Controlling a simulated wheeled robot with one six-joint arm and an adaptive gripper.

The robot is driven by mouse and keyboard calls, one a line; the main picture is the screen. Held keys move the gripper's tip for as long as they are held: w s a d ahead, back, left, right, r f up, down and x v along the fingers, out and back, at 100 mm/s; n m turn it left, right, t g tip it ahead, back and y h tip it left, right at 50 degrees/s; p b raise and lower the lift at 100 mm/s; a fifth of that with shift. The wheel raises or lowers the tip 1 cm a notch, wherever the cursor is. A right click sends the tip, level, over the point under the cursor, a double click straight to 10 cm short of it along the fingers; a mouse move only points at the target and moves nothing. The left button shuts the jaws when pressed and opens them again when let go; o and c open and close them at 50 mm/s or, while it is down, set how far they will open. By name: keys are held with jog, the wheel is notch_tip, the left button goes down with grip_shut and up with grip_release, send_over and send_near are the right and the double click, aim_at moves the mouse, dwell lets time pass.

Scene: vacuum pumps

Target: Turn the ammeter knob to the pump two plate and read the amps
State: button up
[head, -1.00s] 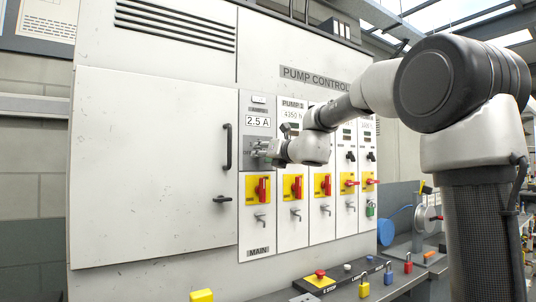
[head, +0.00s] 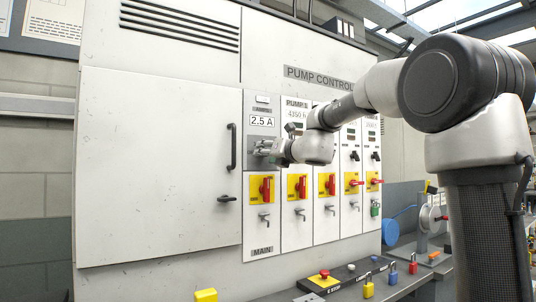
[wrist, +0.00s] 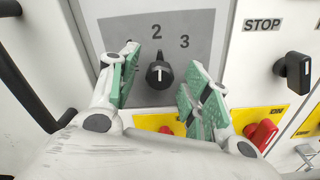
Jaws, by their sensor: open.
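The ammeter knob (wrist: 159,73) is black with a white mark and sits on a grey plate (wrist: 120,32) in the wrist view. Its narrow end points up, toward the printed 2; a 3 stands to the right of that. No 1 plate can be made out. My gripper (wrist: 163,62) is open, with one green-padded finger on each side of the knob; I cannot tell whether either touches it. In the head view my gripper (head: 266,148) is at the grey panel and hides the knob. The ammeter display (head: 262,121) above reads 2.5 A.
Red-and-yellow switches (head: 262,188) line the panel below. A black STOP-labelled switch (wrist: 292,70) is right of the fingers. A door handle (head: 232,147) stands out on the left. A bench (head: 340,292) holds padlocks and an E-stop box.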

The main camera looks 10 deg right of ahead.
jog(key=shift+s+d, duration=0.1)
jog(key=shift+s, duration=0.1)
jog(key=shift+v, duration=0.8)
jog(key=v, duration=0.6)
dwell(0.3)
jog(key=shift+c, duration=0.8)
jog(key=shift+w+m, duration=0.45)
jog(key=shift+m, duration=0.15)
